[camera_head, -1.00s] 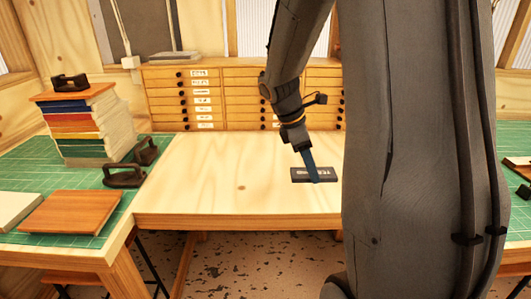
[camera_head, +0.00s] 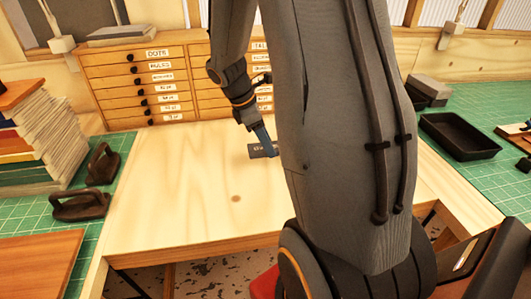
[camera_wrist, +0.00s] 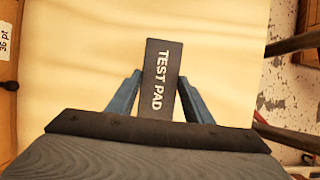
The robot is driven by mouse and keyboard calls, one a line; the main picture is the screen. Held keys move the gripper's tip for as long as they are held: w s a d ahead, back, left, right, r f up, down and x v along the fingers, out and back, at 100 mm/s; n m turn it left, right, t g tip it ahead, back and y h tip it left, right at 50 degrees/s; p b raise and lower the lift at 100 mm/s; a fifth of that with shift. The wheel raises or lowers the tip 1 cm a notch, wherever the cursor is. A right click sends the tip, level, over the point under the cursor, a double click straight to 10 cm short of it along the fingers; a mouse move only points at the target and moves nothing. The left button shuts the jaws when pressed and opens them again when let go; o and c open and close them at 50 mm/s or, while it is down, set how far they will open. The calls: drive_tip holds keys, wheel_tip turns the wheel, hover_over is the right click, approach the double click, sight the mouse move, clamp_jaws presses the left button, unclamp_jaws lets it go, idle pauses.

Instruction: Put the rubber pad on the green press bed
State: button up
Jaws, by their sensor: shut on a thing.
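The rubber pad (camera_head: 257,151) is a dark flat rectangle over the pale wooden table (camera_head: 180,190). In the wrist view the pad (camera_wrist: 161,95) carries the white words TEST PAD. My gripper (camera_head: 268,146) has blue fingers. In the wrist view my gripper (camera_wrist: 160,77) is shut on the pad, one finger on each long side. I cannot tell whether the pad touches the table or hangs just above it. I see nothing that I can clearly make out as the green press bed; my arm hides part of the table's right side.
Green gridded mats (camera_head: 120,150) lie left and right. Black handled tools (camera_head: 82,204) and a stack of books (camera_head: 45,150) stand left. A wooden drawer cabinet (camera_head: 130,85) is behind. A black tray (camera_head: 460,135) lies right. The table's left and middle are bare.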

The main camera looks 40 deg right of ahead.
sight(267, 165)
drive_tip(key=shift+f+p, duration=0.55)
drive_tip(key=shift+f, duration=2.1)
drive_tip(key=shift+f, duration=0.15)
drive_tip(key=o, duration=1.1)
